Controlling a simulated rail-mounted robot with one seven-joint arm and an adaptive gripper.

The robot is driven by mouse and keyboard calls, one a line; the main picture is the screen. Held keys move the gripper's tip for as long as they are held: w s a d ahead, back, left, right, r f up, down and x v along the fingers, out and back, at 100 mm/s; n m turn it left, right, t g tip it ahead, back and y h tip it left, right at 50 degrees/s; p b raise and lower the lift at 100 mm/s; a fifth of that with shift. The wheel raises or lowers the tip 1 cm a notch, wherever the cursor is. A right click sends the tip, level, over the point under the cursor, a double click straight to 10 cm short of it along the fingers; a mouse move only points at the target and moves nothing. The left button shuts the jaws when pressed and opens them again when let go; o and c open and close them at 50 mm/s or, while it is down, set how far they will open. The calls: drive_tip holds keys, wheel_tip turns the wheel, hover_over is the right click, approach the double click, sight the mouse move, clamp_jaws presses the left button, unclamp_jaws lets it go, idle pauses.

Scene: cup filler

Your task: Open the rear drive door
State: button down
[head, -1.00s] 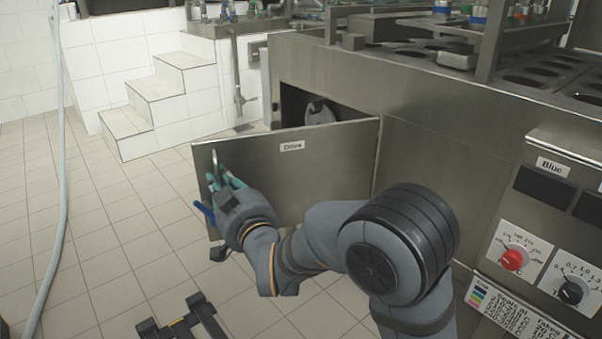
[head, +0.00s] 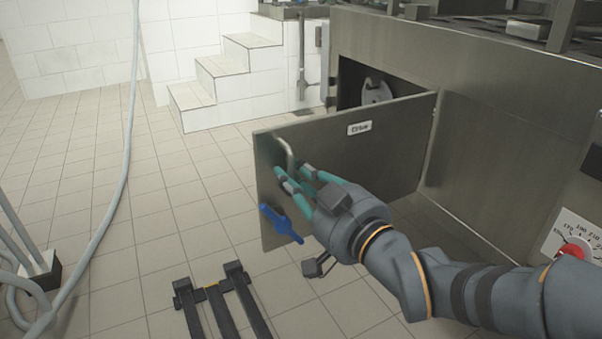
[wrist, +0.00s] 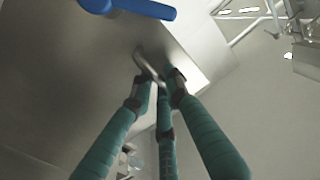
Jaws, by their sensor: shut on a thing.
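The rear drive door (head: 385,155) is a flat steel panel with a small label, swung well out from the machine on its right-hand edge. Behind it the dark opening (head: 352,82) shows a grey part inside. My gripper (head: 287,178) is at the door's free edge, its teal fingers shut on the curved metal door handle (head: 288,152). In the wrist view the fingers close around the handle (wrist: 148,64). A blue lever (head: 281,223) is beside the door's lower left, below my fingers; it also shows at the top of the wrist view (wrist: 145,9).
A black forked frame (head: 222,300) is on the tiled floor in front of the door. White tiled steps (head: 225,85) stand behind, left of the machine. A grey hose (head: 128,150) runs down at left. The floor between hose and door is clear.

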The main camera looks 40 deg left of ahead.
drive_tip(key=shift+s, duration=0.1)
drive_tip(key=c, duration=1.9)
unclamp_jaws()
drive_tip(key=shift+o, duration=0.5)
drive_tip(key=v, duration=1.2)
